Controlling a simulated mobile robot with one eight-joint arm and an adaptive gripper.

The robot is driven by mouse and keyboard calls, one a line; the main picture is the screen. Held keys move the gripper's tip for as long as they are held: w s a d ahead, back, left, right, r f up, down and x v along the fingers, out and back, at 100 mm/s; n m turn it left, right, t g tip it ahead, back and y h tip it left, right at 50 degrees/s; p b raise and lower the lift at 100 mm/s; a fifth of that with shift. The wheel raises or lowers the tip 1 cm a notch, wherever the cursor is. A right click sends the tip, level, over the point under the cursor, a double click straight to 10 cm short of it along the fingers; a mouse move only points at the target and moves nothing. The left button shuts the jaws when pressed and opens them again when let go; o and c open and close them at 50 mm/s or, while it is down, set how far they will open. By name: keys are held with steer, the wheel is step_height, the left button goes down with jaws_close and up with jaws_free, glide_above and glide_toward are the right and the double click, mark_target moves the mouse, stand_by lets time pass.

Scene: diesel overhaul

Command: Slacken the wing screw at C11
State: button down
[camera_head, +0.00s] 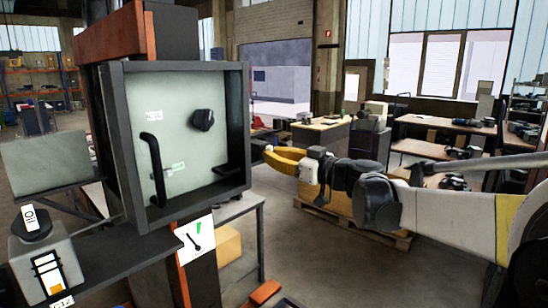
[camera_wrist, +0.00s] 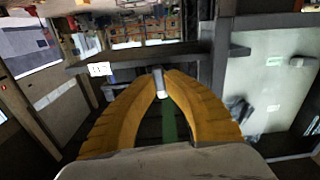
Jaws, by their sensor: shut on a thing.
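The wing screw (camera_wrist: 159,79) shows in the wrist view as a small grey piece between the two yellow fingertips. My gripper (camera_wrist: 161,88) is shut on it, and the fingertips hide much of its shape. A small white label (camera_wrist: 99,69) sits left of the fingers on a dark bar; its text is too small to read surely. In the head view my gripper (camera_head: 267,155) reaches in from the right, with its yellow fingertips at the right outer side of the dark-framed box (camera_head: 240,130). The screw cannot be made out clearly there.
The box's pale panel (camera_head: 180,95) carries a black knob (camera_head: 203,120) and a black upright handle (camera_head: 154,168). An oil container (camera_head: 42,262) stands on a shelf at lower left. Workbenches (camera_head: 440,150) and a pallet (camera_head: 365,232) stand behind my arm.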

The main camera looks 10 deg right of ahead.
stand_by(0.3)
steer(key=n, duration=0.3)
steer(key=c, duration=1.3)
jaws_free()
